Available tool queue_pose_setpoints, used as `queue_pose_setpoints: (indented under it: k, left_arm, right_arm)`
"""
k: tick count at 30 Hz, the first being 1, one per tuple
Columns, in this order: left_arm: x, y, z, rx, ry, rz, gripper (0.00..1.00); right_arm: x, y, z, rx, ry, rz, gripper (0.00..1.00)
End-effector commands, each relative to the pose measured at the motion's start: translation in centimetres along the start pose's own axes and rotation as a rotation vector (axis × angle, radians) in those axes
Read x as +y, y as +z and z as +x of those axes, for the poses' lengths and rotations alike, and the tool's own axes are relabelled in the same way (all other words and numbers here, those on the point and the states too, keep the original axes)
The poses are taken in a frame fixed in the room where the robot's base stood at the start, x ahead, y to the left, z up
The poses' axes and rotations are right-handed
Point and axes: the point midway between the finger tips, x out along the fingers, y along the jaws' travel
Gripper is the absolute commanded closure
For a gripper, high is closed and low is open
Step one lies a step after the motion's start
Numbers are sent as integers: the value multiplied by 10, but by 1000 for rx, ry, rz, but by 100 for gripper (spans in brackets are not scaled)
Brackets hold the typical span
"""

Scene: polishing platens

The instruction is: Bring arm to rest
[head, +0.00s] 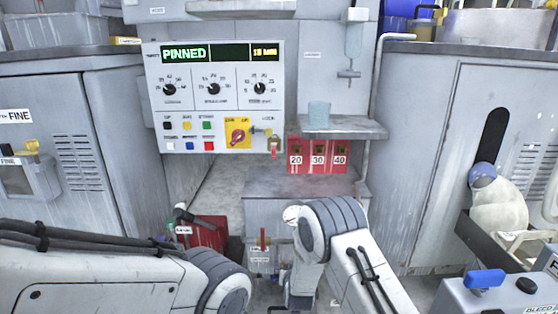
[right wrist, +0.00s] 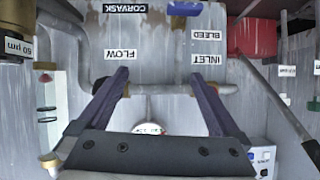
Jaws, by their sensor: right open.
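My right arm (head: 335,225) comes in from the lower right in the head view and bends down at its grey-banded joint, in front of a grey cabinet. Its gripper cannot be made out there. Behind the fingers is a grey panel (right wrist: 160,58) with upside-down FLOW and INLET labels and a grey pipe. My left arm (head: 120,280) lies across the lower left of the head view; its gripper is out of view.
A control panel (head: 213,97) reading PINNED stands behind. Red number tags (head: 318,157) hang below a shelf (head: 345,129) with a bluish cup (head: 319,114). A red box (head: 203,234) sits low between the arms. A blue-handled unit (head: 484,279) is at lower right.

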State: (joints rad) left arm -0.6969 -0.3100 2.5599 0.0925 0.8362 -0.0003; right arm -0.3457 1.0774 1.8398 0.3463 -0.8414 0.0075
Motion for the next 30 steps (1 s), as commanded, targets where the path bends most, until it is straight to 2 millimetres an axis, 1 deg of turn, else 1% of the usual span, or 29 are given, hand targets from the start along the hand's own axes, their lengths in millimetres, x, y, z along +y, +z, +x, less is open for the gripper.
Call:
queue_pose_setpoints:
  k: [1, 2, 5, 6, 8, 9, 12, 15, 21, 28, 29, 30]
  left_arm:
    - [0, 0, 0, 0, 0, 0, 48]
    - [0, 0, 0, 0, 0, 0, 48]
    - [0, 0, 0, 0, 0, 0, 48]
    - [0, 0, 0, 0, 0, 0, 48]
    - [0, 0, 0, 0, 0, 0, 48]
    - [0, 0, 0, 0, 0, 0, 48]
    - [0, 0, 0, 0, 0, 0, 48]
    - [0, 0, 0, 0, 0, 0, 48]
    - [0, 0, 0, 0, 0, 0, 48]
    - [0, 0, 0, 0, 0, 0, 48]
    - [0, 0, -8, -1, 0, 0, 48]
    - [1, -1, -18, -1, 0, 0, 48]
  right_arm:
    - [11, -18, -17, -52, 1, 6, 0]
    - [16, -23, -27, -90, -1, 5, 0]
    - [36, -36, -67, -215, -2, 2, 0]
    - [45, -39, -85, -265, 0, 0, 0]
    - [58, -41, -115, -340, 2, -5, 0]
    - [66, -41, -135, -388, 5, -9, 0]
    - [84, -35, -182, -495, 14, -19, 0]
    - [98, -28, -221, -577, 24, -28, 0]
    - [118, -11, -282, -701, 44, -38, 0]
    - [135, 10, -343, -818, 72, -46, 0]
    - [130, 3, -350, -827, 62, -60, 0]
    - [119, -6, -357, -833, 40, -84, 0]
